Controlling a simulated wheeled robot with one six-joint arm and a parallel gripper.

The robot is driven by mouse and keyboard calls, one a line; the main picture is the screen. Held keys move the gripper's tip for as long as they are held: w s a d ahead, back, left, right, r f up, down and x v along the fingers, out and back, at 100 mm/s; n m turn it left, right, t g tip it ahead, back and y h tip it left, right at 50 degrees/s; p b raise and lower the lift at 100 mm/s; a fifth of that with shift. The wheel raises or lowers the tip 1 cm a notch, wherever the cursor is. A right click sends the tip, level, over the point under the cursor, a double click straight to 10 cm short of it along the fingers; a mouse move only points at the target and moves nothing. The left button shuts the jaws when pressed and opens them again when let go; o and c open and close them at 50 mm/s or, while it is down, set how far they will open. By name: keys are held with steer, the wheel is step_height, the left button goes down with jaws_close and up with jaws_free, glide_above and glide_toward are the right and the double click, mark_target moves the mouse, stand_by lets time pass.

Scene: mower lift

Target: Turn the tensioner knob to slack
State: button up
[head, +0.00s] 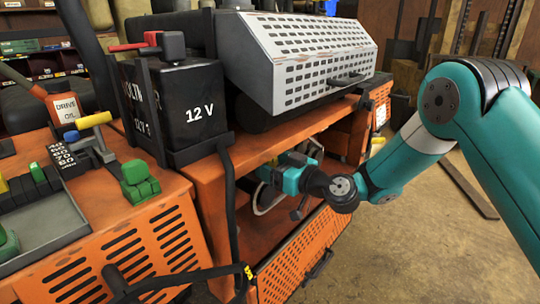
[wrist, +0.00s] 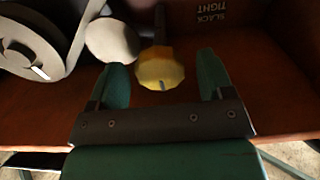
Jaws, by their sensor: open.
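A yellow faceted knob (wrist: 160,68) with a dark mark near its lower edge shows in the wrist view, in front of a dark shaft. My gripper (wrist: 161,60) is open, with one green finger on each side of the knob and a visible gap to both. I cannot tell how deep the fingertips reach along the knob. A label reading SLACK and TIGHT (wrist: 212,18) appears upside down on the brown panel behind. In the head view my gripper (head: 268,173) reaches into the orange mower's bay; the knob cannot be made out there.
A pale round pulley (wrist: 112,40) and a grey belt (wrist: 72,38) lie left of the knob. In the head view, a 12 V battery (head: 180,112) and perforated grey cover (head: 300,55) stand above the bay. A perforated orange panel (head: 300,258) lies below; a black cable (head: 230,205) hangs left.

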steer(key=shift+w+a, duration=0.4)
steer(key=shift+a, duration=0.15)
steer(key=c, duration=1.3)
